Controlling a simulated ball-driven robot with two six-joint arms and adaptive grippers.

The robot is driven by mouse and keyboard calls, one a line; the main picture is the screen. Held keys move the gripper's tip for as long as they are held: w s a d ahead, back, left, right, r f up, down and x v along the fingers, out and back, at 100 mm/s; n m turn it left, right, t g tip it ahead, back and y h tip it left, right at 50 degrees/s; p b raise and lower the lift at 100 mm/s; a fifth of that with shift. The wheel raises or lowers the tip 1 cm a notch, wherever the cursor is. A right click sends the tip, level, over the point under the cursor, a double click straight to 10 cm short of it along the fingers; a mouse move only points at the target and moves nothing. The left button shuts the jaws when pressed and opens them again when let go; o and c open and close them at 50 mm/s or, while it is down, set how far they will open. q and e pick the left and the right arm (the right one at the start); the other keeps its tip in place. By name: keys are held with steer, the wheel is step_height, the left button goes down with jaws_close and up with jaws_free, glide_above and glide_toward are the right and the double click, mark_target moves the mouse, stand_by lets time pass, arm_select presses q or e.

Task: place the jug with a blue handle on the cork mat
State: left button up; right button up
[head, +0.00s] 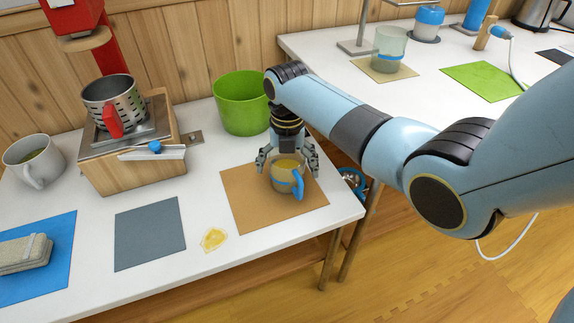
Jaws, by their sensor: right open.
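The jug with a blue handle (285,182) stands upright on the cork mat (250,214), toward its upper right part. It is tan with a blue band, and its handle points to the lower right. My right gripper (288,166) reaches down over the jug from above, with its fingers apart on either side of it. The fingers look clear of the jug's walls, though contact at the back is hidden. My left gripper is not in view.
A green bucket (241,104) stands just behind the cork mat. A grey mat (150,233) and a yellow stain (214,239) lie to the left. A wooden stand holds a metal strainer (112,97) with a red handle. The table's right edge is close to the cork mat.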

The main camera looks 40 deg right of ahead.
step_height(320, 180, up, 12)
steer(key=p, duration=0.3)
stand_by(0.6)
